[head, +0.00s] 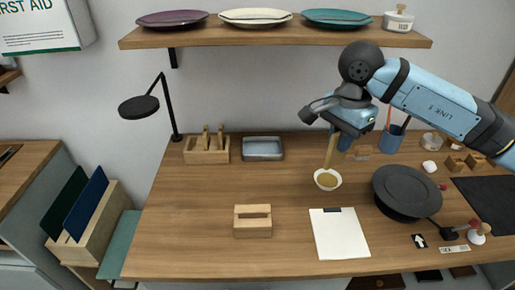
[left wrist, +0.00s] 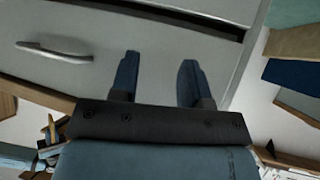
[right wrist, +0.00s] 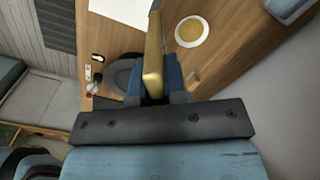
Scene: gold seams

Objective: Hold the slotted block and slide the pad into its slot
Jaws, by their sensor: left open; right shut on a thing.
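The slotted block (head: 253,228) is light wood and sits at the front middle of the table, its dark slot running left to right along the top. My right gripper (head: 340,138) is shut on a long tan piece (head: 330,152), which also shows in the right wrist view (right wrist: 153,50). I cannot tell for certain that this piece is the pad. It hangs nearly upright over a white bowl (head: 337,181) with golden contents; whether it touches them is unclear. My left gripper (left wrist: 157,78) is open and empty before a grey drawer front, and is outside the head view.
A white sheet (head: 340,235) lies right of the block. A round black pan-like thing (head: 402,190) is further right. The table's left front is clear.

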